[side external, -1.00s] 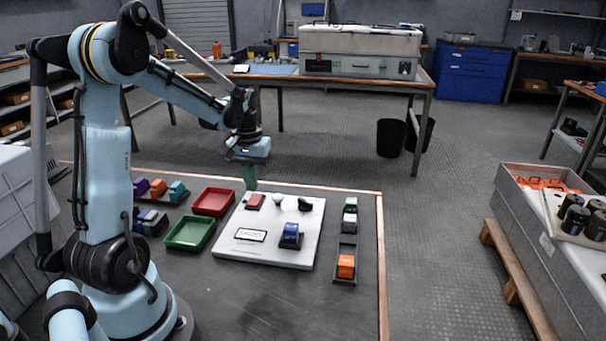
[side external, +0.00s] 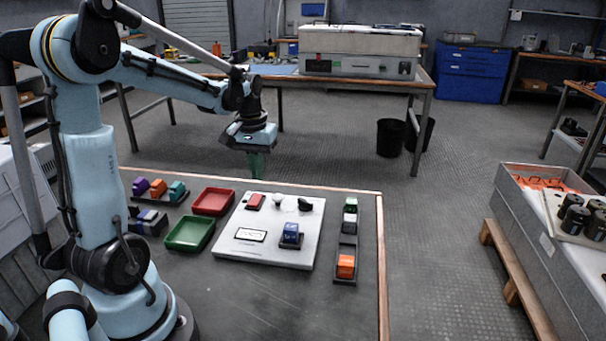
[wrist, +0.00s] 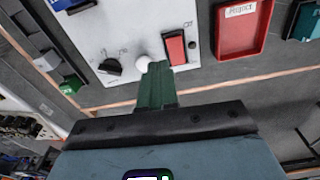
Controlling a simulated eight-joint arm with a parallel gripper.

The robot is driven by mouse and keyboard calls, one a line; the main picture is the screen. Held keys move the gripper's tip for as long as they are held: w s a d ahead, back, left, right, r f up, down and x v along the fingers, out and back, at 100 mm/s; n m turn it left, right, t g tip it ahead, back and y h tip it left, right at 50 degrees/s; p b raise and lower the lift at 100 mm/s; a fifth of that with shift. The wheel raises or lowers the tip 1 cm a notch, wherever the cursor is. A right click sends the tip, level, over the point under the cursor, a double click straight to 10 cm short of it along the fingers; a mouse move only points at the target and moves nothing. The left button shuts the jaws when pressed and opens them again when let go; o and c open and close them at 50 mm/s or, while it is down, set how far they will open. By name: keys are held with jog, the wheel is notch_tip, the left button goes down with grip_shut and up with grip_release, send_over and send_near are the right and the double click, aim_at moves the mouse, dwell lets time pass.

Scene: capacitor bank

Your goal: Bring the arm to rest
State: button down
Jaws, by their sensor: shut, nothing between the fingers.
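My gripper (side external: 256,163) hangs fingers-down in the side view, raised above the far edge of the work table and just beyond the white panel (side external: 245,252). Its green fingers are together and nothing is between them. In the wrist view the shut fingers (wrist: 156,80) overlap the white knob (wrist: 146,52) in the picture. In the side view the gripper is clear of the panel. The panel carries a red rocker (side external: 255,202), a black knob (side external: 305,204) and a blue block (side external: 291,234) in a dark holder.
A red tray (side external: 212,201) and a green tray (side external: 189,233) sit left of the panel. Racks of coloured blocks stand at the left, including an orange block (side external: 158,188). Another orange block (side external: 346,267) is in the right rack. The front of the table is clear.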

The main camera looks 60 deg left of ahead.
jog(key=s+d+r+m+t, duration=0.1)
jog(key=d+m+t, duration=0.2)
jog(key=d, duration=0.7)
jog(key=s+d+r+m+t, duration=0.1)
jog(key=d+m, duration=0.4)
jog(key=d, duration=0.5)
jog(key=s+t, duration=0.1)
jog(key=t, duration=0.1)
jog(key=shift+d+r+t, duration=0.3)
jog(key=shift+d, duration=0.05)
jog(key=n+g, duration=0.7)
jog(key=n, duration=0.2)
send_near(253, 204)
jog(key=shift+w+a+f, duration=0.1)
jog(key=shift+f, duration=1.25)
jog(key=shift+a+f, duration=0.1)
jog(key=shift+f, duration=1.25)
